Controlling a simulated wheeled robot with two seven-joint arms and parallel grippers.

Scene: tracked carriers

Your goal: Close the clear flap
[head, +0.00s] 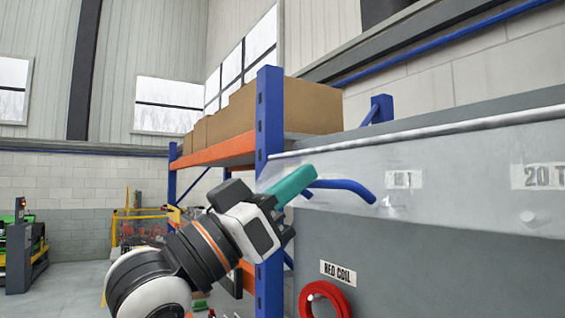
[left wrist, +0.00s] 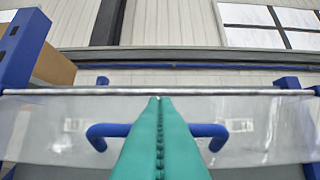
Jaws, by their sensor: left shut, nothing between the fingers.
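The clear flap (head: 455,168) is a see-through strip along the grey panel at right in the head view, with a thin metal rod along its upper edge. It spans the lower part of the left wrist view (left wrist: 265,125), with the rod running straight across. My left gripper (head: 308,173) has teal fingers and is shut and empty. Its fingertips are in front of the flap's left part, close to the rod in the left wrist view (left wrist: 160,100). I cannot tell whether they touch it. My right gripper is not in view.
A blue bent bar (head: 345,186) shows beside the fingers. Labels read 20 T (head: 543,176) and RED COIL (head: 338,272), above a red coil (head: 325,300). A blue-and-orange rack (head: 268,120) with cardboard boxes (head: 312,107) stands behind. Open floor lies at left.

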